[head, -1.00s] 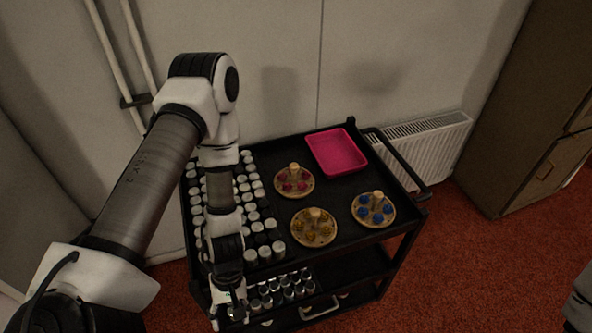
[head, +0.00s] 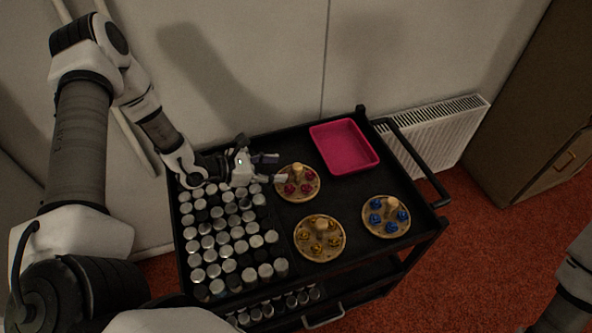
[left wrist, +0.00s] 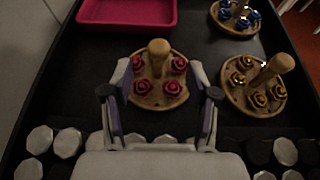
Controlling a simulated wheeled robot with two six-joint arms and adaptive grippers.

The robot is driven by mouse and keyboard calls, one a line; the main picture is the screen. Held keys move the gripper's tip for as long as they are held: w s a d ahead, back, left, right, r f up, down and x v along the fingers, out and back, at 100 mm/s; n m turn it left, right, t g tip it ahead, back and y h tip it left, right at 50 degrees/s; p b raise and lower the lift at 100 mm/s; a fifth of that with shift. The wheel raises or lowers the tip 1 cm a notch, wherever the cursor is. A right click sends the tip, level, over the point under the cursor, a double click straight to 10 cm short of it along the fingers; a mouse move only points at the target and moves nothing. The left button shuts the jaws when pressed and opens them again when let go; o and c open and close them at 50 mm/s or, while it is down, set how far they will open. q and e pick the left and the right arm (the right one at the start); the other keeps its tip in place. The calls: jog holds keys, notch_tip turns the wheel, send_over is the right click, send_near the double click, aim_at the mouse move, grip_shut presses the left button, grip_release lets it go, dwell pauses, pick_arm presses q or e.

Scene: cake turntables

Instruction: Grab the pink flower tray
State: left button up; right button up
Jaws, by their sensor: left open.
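The pink flower tray (head: 298,183) is a round wooden turntable with several pink-red roses and a central wooden knob, on the cart's top at the back middle. My left gripper (head: 277,169) is open at its left edge. In the left wrist view, the pink flower tray (left wrist: 158,85) lies ahead between the two fingers of my left gripper (left wrist: 160,92), with its knob upright. I cannot tell whether the fingers touch it. My right gripper is not in view; part of an arm of mine shows at the lower right of the head view.
A tray with yellow flowers (head: 319,239) and one with blue flowers (head: 386,217) stand nearby. A pink rectangular bin (head: 344,147) is behind. Several capped jars (head: 226,240) fill the cart's left side. The black cart top is bare between bin and trays.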

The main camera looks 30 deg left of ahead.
aim_at(298, 165)
pick_arm(q)
jog(key=p+x, duration=0.1)
jog(key=x, duration=0.6)
jog(key=shift+w+d, duration=0.1)
jog(key=shift+w, duration=0.2)
jog(key=shift+s, duration=0.1)
grip_shut()
